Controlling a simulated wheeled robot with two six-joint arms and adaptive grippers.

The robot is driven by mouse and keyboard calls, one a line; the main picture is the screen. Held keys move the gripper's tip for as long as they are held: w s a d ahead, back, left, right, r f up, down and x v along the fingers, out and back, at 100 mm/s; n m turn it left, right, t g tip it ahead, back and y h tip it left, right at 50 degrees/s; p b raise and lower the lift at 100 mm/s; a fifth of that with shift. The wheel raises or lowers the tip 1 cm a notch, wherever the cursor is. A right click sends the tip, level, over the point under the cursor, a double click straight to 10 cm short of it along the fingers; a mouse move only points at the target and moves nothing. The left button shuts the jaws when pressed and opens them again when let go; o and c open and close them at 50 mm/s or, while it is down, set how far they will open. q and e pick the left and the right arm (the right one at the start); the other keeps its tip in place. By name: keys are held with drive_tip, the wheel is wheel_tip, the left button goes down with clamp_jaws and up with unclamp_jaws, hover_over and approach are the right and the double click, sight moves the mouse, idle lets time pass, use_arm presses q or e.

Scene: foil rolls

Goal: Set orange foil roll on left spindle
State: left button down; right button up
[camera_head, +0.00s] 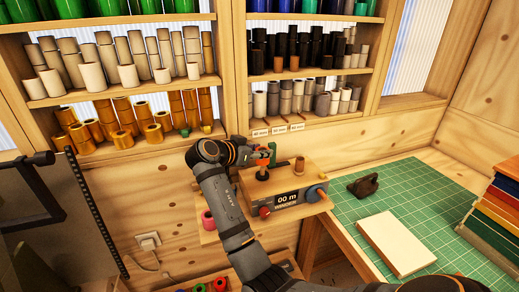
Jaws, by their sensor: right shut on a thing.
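The gripper covers much of the roll. Just below the roll is a dark round base (262,174), which appears to be the left spindle. I cannot tell whether the roll is around the spindle or just above it. A brown roll (299,165) stands upright at the winder's right spindle position. My left gripper is not in view.
Shelves behind hold several rolls in rows, including gold ones (153,133). A green cutting mat (410,195) on the right carries a pale block (396,245) and a dark tool (363,186). A pink roll (208,220) is left of the winder. A blue knob (316,192) is on the winder's right.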

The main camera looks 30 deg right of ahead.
sight(258, 163)
drive_tip(key=shift+a+f+b, duration=0.1)
drive_tip(key=shift+f+b, duration=0.25)
drive_tip(key=shift+f, duration=0.2)
drive_tip(key=shift+f+b, duration=0.6)
drive_tip(key=shift+f, duration=0.2)
drive_tip(key=shift+f+b, duration=0.8)
drive_tip(key=shift+f, duration=0.25)
drive_tip(key=o, duration=1.3)
drive_tip(key=shift+c, duration=0.2)
drive_tip(key=shift+r, duration=0.1)
wheel_tip(258, 163, up, 10)
drive_tip(key=shift+f, duration=0.1)
